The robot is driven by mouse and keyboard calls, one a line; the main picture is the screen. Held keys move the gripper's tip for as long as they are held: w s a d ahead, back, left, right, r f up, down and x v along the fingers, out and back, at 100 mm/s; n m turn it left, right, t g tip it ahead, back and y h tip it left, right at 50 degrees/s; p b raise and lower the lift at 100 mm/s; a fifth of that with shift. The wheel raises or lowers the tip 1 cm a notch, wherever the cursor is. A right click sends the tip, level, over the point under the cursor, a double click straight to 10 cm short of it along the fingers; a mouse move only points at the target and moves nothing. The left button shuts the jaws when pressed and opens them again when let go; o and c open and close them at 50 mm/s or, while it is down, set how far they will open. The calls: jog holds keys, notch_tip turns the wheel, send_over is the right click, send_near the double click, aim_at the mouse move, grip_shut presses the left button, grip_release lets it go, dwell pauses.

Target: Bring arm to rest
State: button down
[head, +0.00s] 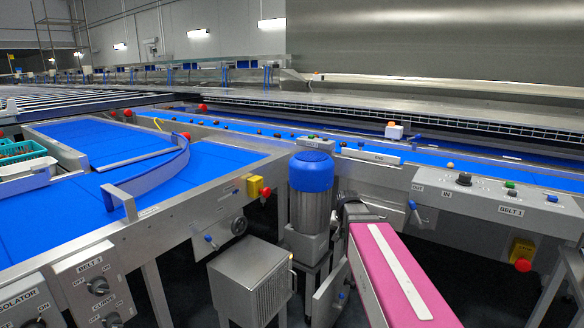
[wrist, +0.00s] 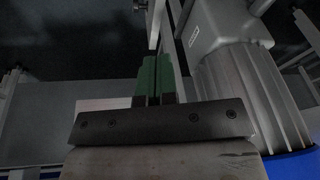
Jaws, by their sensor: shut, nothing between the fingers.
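My gripper (wrist: 153,72) shows in the wrist view as two green fingers side by side, pressed together with nothing between them. The dark bracket behind them spans the lower middle of that view. The grey ribbed motor (wrist: 250,95) stands close beside the gripper on the right of the wrist view. In the head view my pink arm link reaches up from the bottom, right of the middle, and I cannot make out the fingers there.
In the head view the blue-capped motor (head: 311,172) stands left of my arm. A steel box (head: 250,285) is lower left of it. The Belt 1 control panel (head: 485,195) is at right. Blue conveyors (head: 215,165) with steel frames fill the left. Small dates lie on the far belt (head: 365,153).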

jog(key=s+f+n+g, duration=0.3)
jog(key=s+f, duration=0.8)
jog(key=s, duration=0.4)
jog(key=shift+s+f, duration=0.3)
jog(key=shift+s, duration=0.1)
